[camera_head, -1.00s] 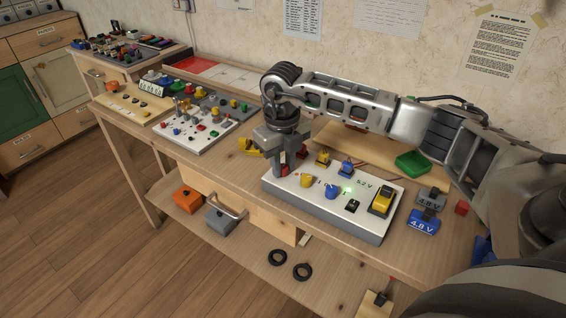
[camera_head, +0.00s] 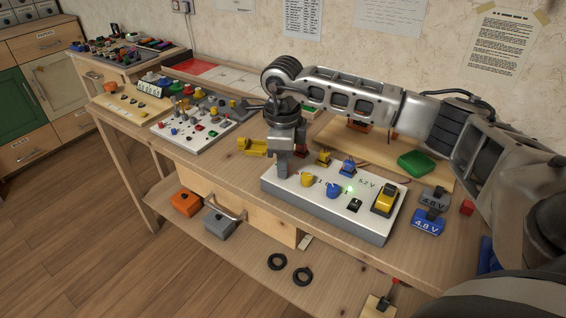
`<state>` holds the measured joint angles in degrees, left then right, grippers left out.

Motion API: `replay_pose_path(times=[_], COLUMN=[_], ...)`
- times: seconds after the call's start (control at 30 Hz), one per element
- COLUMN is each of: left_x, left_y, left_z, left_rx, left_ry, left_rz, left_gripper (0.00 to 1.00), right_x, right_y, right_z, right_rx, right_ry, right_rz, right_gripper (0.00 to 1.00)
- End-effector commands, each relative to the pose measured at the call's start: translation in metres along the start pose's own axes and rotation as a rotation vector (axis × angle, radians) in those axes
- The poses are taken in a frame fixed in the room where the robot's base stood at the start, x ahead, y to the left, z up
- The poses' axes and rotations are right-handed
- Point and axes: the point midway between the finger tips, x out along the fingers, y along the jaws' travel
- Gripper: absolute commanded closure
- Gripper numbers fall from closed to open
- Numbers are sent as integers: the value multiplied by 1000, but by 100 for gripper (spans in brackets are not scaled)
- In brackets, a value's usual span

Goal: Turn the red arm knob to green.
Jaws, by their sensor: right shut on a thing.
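The white panel box (camera_head: 335,222) stands at the front of the workbench, with a lit green lamp (camera_head: 350,189) and a "5.2 V" marking. My right gripper (camera_head: 283,174) points straight down at the panel's left end. Its fingers are shut at the panel's top, on the red arm knob, which they now hide. I cannot read which way the knob points. A yellow knob (camera_head: 307,180) and a blue knob (camera_head: 333,191) sit to the right of the fingers. My left gripper is not in view.
A black switch (camera_head: 355,204) and a yellow rocker (camera_head: 385,200) are on the panel's right. Another control panel (camera_head: 190,140) stands left.

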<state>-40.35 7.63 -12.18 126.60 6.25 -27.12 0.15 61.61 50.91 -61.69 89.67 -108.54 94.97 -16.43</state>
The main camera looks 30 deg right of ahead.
Motion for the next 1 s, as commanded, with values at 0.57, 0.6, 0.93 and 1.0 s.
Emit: replay_pose_path(times=[0.57, 0.6, 0.93, 1.0], left_x=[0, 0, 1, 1], left_y=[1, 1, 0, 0], left_z=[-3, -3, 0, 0], left_rx=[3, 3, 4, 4], left_ry=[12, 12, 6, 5], left_rz=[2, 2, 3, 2], left_gripper=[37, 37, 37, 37], right_x=[-2, -2, -2, -1], right_y=[-1, -1, -1, -1], right_z=[1, 1, 0, 0], right_rx=[-114, -114, -113, -113], right_ry=[-6, -6, -6, -5], right_rz=[-4, -4, -3, -3], right_gripper=[100, 100, 55, 55])
